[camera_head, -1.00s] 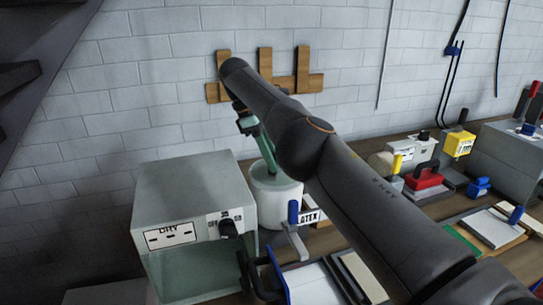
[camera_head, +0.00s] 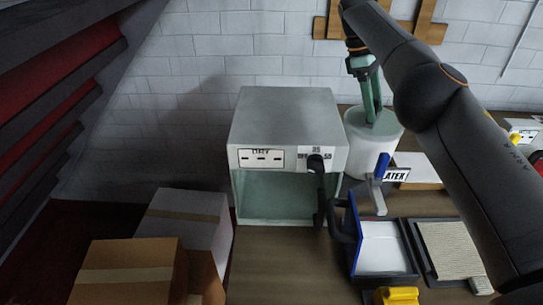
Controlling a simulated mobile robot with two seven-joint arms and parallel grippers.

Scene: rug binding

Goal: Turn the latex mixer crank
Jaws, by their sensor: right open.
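The latex mixer (camera_head: 366,150) is a pale round bucket with a "LATEX" label, right of the grey box on the bench. Its crank (camera_head: 379,180) hangs on the front, a grey metal arm with an upright blue handle (camera_head: 382,165). My right arm comes in from the right, above and behind the bucket. My right gripper (camera_head: 371,110) is open and points down at the bucket's top, with green prongs below its dark body. Whether it touches the lid I cannot tell. It is apart from the crank handle. My left gripper is out of view.
A grey box oven (camera_head: 288,120) with a dial and a black handle stands left of the bucket. Cardboard boxes (camera_head: 125,275) are at lower left. A blue-edged tray (camera_head: 384,248), a ribbed mat (camera_head: 450,250) and a yellow object (camera_head: 398,296) lie in front.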

